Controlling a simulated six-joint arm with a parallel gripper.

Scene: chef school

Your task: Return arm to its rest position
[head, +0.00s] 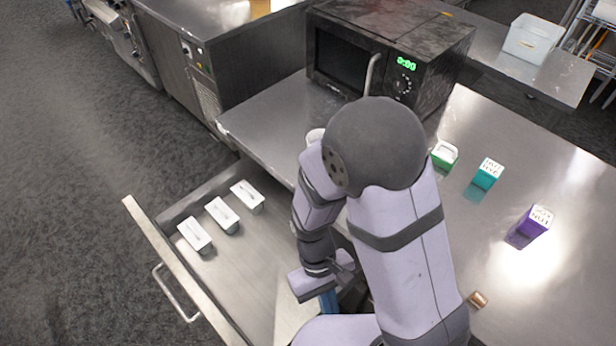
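My arm, pale lavender with dark grey joints, fills the middle of the head view. It is bent, with its end hanging down over the right part of an open drawer. My gripper (322,283) is partly hidden by my own arm links. A narrow blue thing (328,302) shows just below it. I cannot tell whether the gripper holds it, or whether the fingers are open or shut.
The open drawer (262,262) holds three white boxes at its left. On the steel counter (500,130) stand a black microwave (395,45), a green box (444,155), a teal box (487,174) and a purple box (534,224). A small brown item (478,299) lies near my arm.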

